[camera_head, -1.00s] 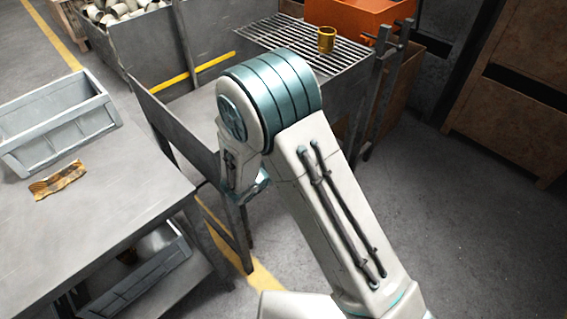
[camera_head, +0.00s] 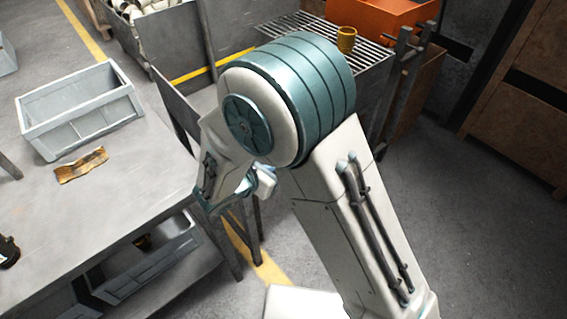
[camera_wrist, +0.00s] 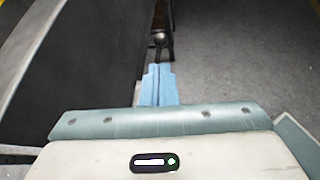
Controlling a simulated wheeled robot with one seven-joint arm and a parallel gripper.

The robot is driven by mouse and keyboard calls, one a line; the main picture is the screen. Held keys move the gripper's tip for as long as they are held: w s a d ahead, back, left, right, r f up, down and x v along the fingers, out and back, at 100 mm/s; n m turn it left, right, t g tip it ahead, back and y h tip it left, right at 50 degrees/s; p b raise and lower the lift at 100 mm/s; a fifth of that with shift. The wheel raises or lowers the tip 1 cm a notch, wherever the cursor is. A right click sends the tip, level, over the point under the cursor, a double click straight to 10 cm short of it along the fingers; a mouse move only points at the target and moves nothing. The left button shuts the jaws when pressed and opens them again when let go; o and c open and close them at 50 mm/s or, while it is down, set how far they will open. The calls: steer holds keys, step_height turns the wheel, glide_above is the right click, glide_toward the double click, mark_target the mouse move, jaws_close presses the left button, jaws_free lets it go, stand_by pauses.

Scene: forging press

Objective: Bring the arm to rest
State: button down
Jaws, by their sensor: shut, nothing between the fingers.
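My arm fills the middle of the head view, its teal-banded joint raised and folded between the grey table and the grated stand. My gripper shows in the wrist view as narrow blue fingers (camera_wrist: 157,85), closed together and empty. It points down over the floor, beside a dark panel. In the head view the fingers are mostly hidden behind the arm, so I cannot make out their tips there.
A grey table (camera_head: 110,205) at left holds a grey bin (camera_head: 75,142) and a crumpled brown cloth (camera_head: 82,165). A brass-coloured cup (camera_head: 346,40) stands on a grate (camera_head: 305,27), near an orange box (camera_head: 385,14). Floor (camera_head: 470,220) at right is clear.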

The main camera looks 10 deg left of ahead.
steer(key=shift+s+a+r, duration=0.2)
steer(key=shift+s+r, duration=0.1)
steer(key=shift+s, duration=0.05)
stand_by(0.3)
steer(key=s+d+r+m+g+h+p, duration=0.15)
steer(key=d+r+m+g, duration=0.25)
steer(key=d+r+m, duration=0.45)
steer(key=s+d+r+m+g+p, duration=0.25)
steer(key=d+m+g, duration=0.2)
steer(key=d, duration=0.65)
steer(key=s+d+r+m+y+p, duration=0.4)
steer(key=s+r+m, duration=0.5)
steer(key=m, duration=0.7)
steer(key=shift+d+r+y, duration=1)
steer(key=shift+y, duration=0.75)
steer(key=shift+t, duration=0.25)
